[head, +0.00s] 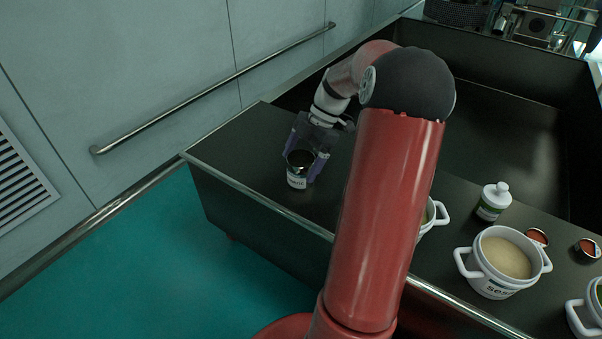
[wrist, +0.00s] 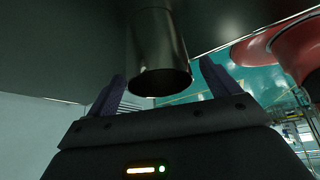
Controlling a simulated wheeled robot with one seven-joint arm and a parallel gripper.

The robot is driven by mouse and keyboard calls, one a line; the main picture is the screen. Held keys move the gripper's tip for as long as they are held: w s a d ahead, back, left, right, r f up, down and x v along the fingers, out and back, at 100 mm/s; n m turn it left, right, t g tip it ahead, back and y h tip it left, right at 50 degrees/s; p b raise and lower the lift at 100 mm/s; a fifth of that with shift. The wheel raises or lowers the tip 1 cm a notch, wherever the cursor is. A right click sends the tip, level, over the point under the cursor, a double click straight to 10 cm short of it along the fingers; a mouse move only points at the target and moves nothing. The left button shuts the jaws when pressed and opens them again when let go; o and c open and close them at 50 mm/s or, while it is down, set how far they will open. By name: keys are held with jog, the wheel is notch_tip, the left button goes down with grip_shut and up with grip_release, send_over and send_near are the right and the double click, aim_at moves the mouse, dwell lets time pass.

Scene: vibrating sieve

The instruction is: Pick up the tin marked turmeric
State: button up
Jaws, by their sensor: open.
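A small dark metal tin (head: 297,181) with a white label stands upright near the left end of the black counter. Its lettering is too small to read for certain. My gripper (head: 304,160) is open, with its fingers on either side of the tin. In the wrist view, the dark tin (wrist: 158,50) lies between the two spread purple fingertips (wrist: 162,72). A gap shows at each finger, and I cannot tell whether either touches.
On the black counter (head: 250,150), to the right of my arm, stand a white pot (head: 493,287) of pale contents, a white bottle (head: 493,202) with a green label, and small red-topped tins (head: 587,249). A wall rail (head: 215,92) runs behind.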

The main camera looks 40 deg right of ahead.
jog(key=shift+x, duration=1)
jog(key=shift+c, duration=0.2)
jog(key=c, duration=1)
jog(key=shift+c, duration=0.2)
jog(key=shift+r, duration=0.2)
